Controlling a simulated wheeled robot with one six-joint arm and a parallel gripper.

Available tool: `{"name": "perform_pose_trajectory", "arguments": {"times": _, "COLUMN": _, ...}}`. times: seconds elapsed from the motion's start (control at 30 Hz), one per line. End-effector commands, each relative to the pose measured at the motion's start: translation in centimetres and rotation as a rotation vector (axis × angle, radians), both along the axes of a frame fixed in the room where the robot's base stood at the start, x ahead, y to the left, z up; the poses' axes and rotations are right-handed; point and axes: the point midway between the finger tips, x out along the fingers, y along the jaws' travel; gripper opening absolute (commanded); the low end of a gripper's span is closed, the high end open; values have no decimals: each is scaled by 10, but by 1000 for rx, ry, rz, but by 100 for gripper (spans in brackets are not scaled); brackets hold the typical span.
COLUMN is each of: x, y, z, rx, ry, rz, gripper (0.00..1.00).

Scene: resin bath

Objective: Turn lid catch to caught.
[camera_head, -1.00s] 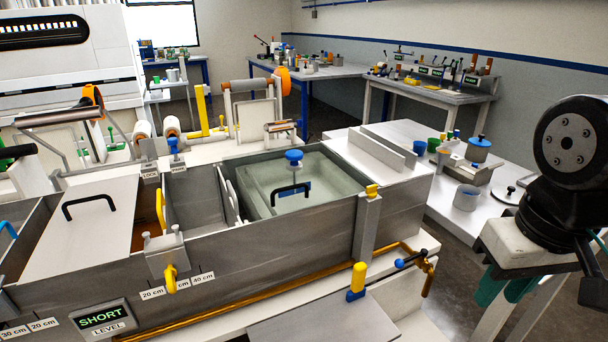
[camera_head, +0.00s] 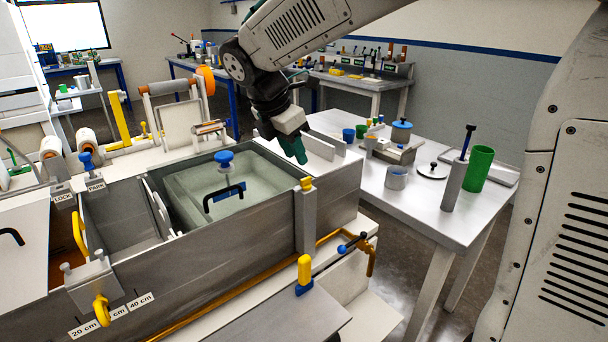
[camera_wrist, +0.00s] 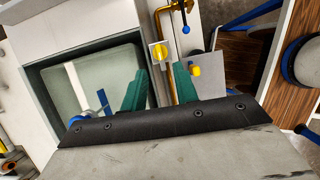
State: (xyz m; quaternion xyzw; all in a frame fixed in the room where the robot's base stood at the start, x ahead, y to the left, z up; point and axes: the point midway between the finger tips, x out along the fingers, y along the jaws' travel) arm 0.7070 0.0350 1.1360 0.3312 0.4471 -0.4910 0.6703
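A small yellow turn piece (camera_head: 306,183), which looks like the lid catch, sits on a metal post at the tank's front rim. It also shows in the wrist view (camera_wrist: 158,51), with a pale bar across its face. I cannot tell whether it is caught. The tank (camera_head: 260,225) holds a pale bath with a black handle (camera_head: 228,192) and a blue knob (camera_head: 224,158). My gripper (camera_head: 292,150) hangs above the tank's right end, behind the catch. In the wrist view its teal fingers (camera_wrist: 160,88) are apart with nothing gripped; the catch lies beyond them.
A yellow lever on a blue base (camera_head: 304,272) stands on the ledge in front. A copper pipe with a blue-ended valve (camera_head: 352,243) runs beside it. A yellow hook (camera_head: 101,308) hangs at left. The white table (camera_head: 400,212) at right carries cups and a green cylinder (camera_head: 478,168).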

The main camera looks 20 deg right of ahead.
Motion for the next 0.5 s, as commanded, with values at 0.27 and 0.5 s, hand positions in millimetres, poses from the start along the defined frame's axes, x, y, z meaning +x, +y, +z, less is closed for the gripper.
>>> {"name": "perform_pose_trajectory", "arguments": {"times": 0.27, "x": 6, "y": -14, "z": -36, "rx": -6, "ry": 9, "rz": 13, "gripper": 30}}
{"name": "perform_pose_trajectory", "arguments": {"times": 0.5, "x": 10, "y": -25, "z": -64, "rx": -4, "ry": 6, "rz": 10, "gripper": 30}}
